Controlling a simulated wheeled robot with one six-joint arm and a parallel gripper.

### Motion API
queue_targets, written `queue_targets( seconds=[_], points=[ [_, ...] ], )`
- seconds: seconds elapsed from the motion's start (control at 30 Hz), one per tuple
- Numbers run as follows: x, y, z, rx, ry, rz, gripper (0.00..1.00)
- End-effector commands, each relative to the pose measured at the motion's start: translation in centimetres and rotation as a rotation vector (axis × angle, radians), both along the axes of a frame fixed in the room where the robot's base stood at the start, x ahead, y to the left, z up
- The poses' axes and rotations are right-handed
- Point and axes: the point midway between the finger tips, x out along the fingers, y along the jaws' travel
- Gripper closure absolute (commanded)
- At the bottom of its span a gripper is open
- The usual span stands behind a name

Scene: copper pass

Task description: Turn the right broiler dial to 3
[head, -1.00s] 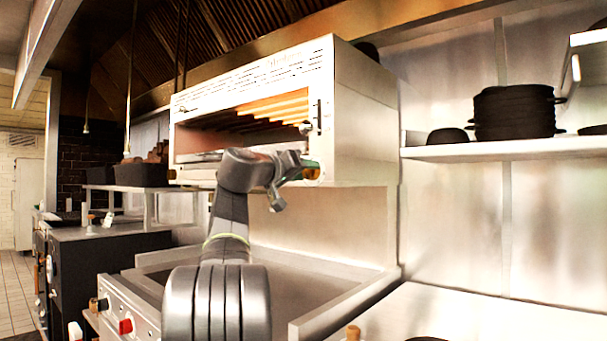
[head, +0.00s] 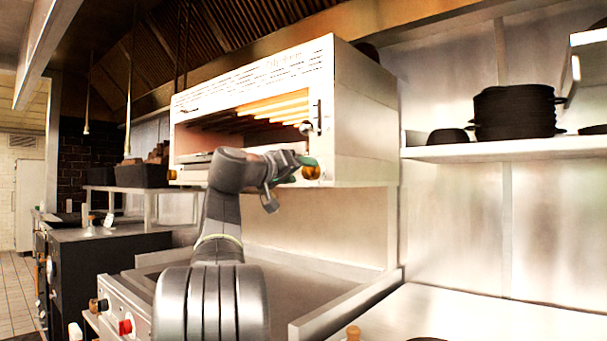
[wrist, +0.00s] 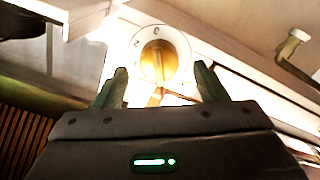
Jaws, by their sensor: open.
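The right broiler dial (head: 311,172) is a brass knob low on the right end of the broiler (head: 362,125) front. In the wrist view the dial (wrist: 158,62) sits on a pale round plate with small marks around it; its ridge stands roughly upright in the picture. I cannot read its setting for certain. My gripper (wrist: 161,70) is open, with one finger on either side of the dial in the picture, and holds nothing. In the head view my gripper (head: 298,161) is just left of the dial. Whether the fingers touch the dial cannot be told.
A handle (head: 318,116) with a ball end hangs just above the dial. A rod with a pale end (wrist: 293,42) juts at the right of the wrist view. A griddle (head: 300,285) lies below. A shelf (head: 500,149) with dark pots (head: 515,112) is at the right.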

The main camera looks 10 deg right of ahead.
Motion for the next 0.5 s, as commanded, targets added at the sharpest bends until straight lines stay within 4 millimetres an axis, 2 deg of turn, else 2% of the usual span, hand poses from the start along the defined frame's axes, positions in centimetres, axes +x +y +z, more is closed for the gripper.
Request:
queue_targets(
  seconds=[0.3, 0.5],
  points=[
    [-4.5, 5.9, 0.0, 0.001, 0.001, 0.004, 0.34],
    [-6.4, 8.3, 0.0, 0.001, 0.000, 0.002, 0.34]
  ],
)
